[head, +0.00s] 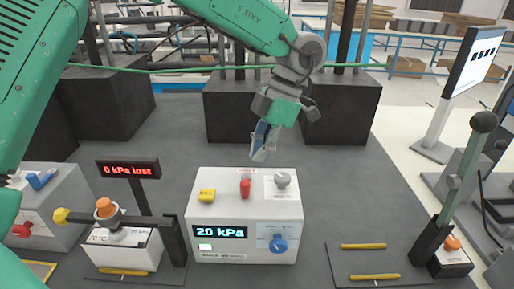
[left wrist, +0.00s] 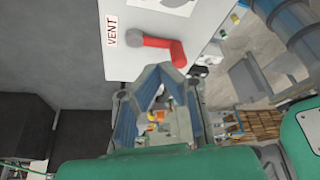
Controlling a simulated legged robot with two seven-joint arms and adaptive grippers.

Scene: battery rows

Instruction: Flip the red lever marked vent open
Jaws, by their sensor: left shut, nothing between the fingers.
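The red lever (head: 245,187) stands on the top of a white control box (head: 230,212), between a yellow part and a grey knob. In the left wrist view the red lever (left wrist: 160,46) lies beside a label (left wrist: 111,30) reading VENT. My left gripper (head: 260,152) is above and behind the box in the head view, apart from the lever. In the left wrist view its blue-padded fingers (left wrist: 158,82) meet at the tips, just below the lever in the picture, with nothing between them. My right gripper is not in view.
The box's front has a display (head: 220,232) reading 20 kPa and a blue knob (head: 278,244). A sign (head: 128,169) reads 0 kPa lost. A yellow-ended lever device (head: 115,235) stands left, a tall black-knobbed lever (head: 484,122) right. Black blocks (head: 340,110) stand behind.

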